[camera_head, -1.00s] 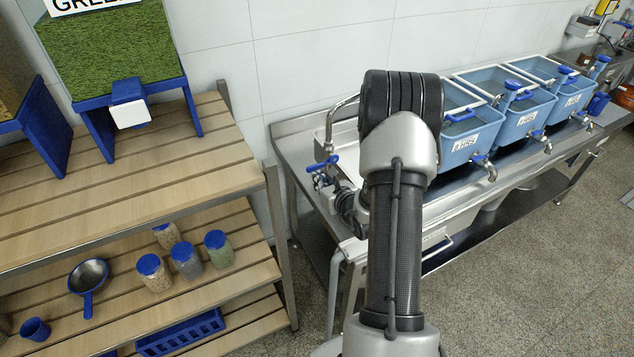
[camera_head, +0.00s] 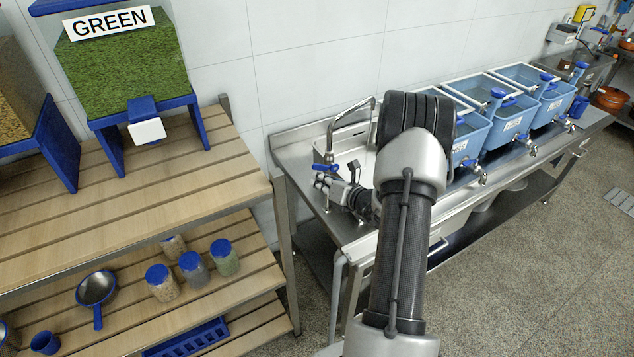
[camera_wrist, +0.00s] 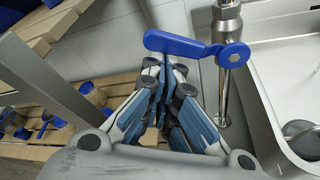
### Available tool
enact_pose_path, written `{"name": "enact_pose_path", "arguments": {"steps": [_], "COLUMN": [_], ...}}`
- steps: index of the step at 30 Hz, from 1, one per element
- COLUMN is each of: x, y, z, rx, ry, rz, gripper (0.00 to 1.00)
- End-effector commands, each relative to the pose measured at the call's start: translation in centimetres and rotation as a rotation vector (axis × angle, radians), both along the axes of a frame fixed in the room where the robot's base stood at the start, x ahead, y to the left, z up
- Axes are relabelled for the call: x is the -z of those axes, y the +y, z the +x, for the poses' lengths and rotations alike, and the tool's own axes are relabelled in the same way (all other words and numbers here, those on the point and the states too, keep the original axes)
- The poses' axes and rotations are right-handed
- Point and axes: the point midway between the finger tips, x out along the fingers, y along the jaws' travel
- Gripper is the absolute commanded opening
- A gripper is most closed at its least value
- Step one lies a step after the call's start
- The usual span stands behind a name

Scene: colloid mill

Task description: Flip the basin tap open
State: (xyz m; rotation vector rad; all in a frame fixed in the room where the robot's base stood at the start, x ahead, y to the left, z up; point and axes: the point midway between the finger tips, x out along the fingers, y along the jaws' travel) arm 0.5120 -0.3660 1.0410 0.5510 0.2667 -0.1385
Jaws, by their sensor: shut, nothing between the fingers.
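The basin tap (camera_head: 331,146) is a chrome gooseneck at the left end of the steel sink counter. Its blue lever handle (camera_head: 325,167) shows small in the head view, close to my gripper (camera_head: 328,183). In the wrist view the blue lever (camera_wrist: 183,45) lies roughly level, pointing left from its round hub on the chrome tap body (camera_wrist: 226,20). My gripper (camera_wrist: 158,92) is shut and empty, with its fingertips just below the lever in the picture. I cannot tell whether they touch it.
The white basin (camera_head: 350,158) lies right of the tap. Blue tubs (camera_head: 470,135) with small taps stand farther right. A wooden shelf rack (camera_head: 150,190) with jars (camera_head: 192,266) and a green-filled container (camera_head: 125,65) stands at the left. The grey wall is behind.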

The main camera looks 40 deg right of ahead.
Motion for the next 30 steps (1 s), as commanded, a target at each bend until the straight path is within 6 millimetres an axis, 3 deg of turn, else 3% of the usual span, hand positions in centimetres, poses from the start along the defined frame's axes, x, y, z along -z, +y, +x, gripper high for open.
{"name": "enact_pose_path", "arguments": {"steps": [15,30], "x": [-3.5,-5.4], "y": [-1.5,-3.7], "z": [-0.4,-0.9], "rx": [0.003,0.003], "ry": [-0.116,-0.212], "rz": [0.475,0.876], "gripper": [0.0,0.0]}}
